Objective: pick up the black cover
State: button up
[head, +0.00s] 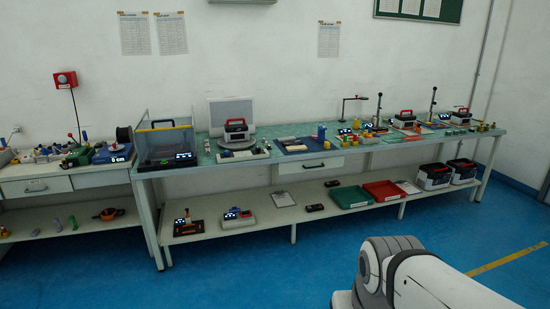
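I cannot pick out the black cover for certain; things on the benches are small and far off in the head view. Dark items include a clear-walled box with a black base (165,145) at the left end of the long bench. Two small dark handheld items (314,208) (332,183) lie on its lower shelf. My gripper is out of view; only a white and grey part of my arm shows at the bottom right.
The long bench (270,168) with a green top stands along the wall, with a second bench (72,181) at left. A green tray (350,197) and a red tray (383,191) sit on the lower shelf. The blue floor (240,275) in front is clear.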

aim_at(293, 143)
jog(key=z, duration=0.05)
jog(key=i, duration=1.75)
jog(key=u, duration=0.05)
